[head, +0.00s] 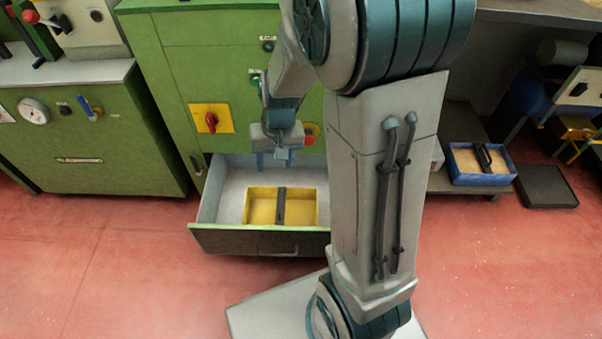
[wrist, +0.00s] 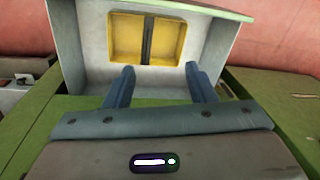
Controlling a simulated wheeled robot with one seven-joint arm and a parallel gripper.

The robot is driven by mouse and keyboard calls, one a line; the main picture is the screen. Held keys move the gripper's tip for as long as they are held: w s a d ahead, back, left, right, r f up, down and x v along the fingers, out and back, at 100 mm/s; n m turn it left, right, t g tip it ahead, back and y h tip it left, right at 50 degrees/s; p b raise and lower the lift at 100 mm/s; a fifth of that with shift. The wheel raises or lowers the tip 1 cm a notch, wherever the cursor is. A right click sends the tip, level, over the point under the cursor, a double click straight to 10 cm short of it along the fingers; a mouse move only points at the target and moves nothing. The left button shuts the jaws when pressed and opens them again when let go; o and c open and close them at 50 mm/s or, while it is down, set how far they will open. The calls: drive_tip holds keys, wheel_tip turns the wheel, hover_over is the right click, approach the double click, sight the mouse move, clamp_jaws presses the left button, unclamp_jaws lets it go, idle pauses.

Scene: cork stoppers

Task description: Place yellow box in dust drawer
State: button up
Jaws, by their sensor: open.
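The yellow box (head: 300,212) sits inside the open drawer (head: 210,217) of the green machine. It has a dark handle bar across its middle. In the wrist view the yellow box (wrist: 187,58) lies on the drawer floor beyond my fingertips, and the drawer (wrist: 222,46) surrounds it. My gripper (head: 273,160) is above the back part of the drawer, behind the box. In the wrist view my gripper (wrist: 160,78) is open, with nothing between its fingers. It is apart from the box. My arm hides the drawer's right end in the head view.
The green machine (head: 180,75) has a red knob on a yellow plate. A blue box (head: 483,179) with a dark handle stands on a low shelf at right. A black tray (head: 545,187) lies on the floor beside it. Red floor (head: 90,270) is clear at left.

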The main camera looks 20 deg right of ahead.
drive_tip(key=s+d+r+n+h, duration=0.1)
drive_tip(key=s+r+n, duration=0.1)
drive_tip(key=s+r, duration=0.7)
drive_tip(key=s, duration=0.3)
drive_tip(key=shift+s+d+t, duration=0.3)
drive_tip(key=shift+s+d, duration=0.05)
drive_tip(key=shift+s, duration=0.05)
